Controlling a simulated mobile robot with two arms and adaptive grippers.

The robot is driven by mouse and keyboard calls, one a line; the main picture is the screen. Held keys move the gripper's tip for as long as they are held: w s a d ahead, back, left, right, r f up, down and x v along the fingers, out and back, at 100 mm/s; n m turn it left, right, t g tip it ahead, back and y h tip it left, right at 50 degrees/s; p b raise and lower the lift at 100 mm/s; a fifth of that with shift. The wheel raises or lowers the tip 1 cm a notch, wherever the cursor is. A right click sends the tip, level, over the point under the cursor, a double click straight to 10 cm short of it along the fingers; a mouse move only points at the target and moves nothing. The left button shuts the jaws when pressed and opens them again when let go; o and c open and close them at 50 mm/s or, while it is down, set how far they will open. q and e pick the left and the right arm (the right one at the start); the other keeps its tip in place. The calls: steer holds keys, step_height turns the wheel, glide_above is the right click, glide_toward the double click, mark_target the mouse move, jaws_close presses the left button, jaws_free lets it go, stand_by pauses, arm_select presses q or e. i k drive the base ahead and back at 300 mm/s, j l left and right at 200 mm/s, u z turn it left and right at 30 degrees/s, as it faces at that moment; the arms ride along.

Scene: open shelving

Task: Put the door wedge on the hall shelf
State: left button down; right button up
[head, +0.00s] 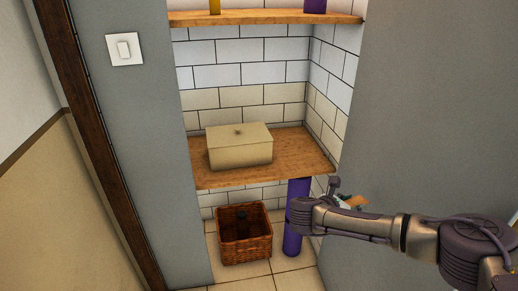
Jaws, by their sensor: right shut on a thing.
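My right arm reaches in from the right, below the wooden shelf (310,160) in the alcove. Its gripper (346,200) is mostly hidden behind my own arm, in front of the grey wall at the right. It is shut on a small orange-brown thing (357,200), which looks like the door wedge; its shape is too small and covered to tell. The held thing is apart from the shelf, to the right of it and lower in the picture. My left gripper is not in view.
A beige lidded box (240,150) stands on the left of the shelf; the boards right of it are bare. An upper shelf (265,17) is above. Below are a wicker basket (245,248) with something dark inside and a tall purple cylinder (293,240). Grey walls flank the alcove.

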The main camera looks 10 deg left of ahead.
mark_target(303, 159)
steer(key=i+j, duration=0.25)
steer(key=i, duration=0.25)
steer(key=i+j, duration=0.2)
steer(key=i, duration=0.35)
steer(key=i+j, duration=0.25)
steer(key=i, duration=0.25)
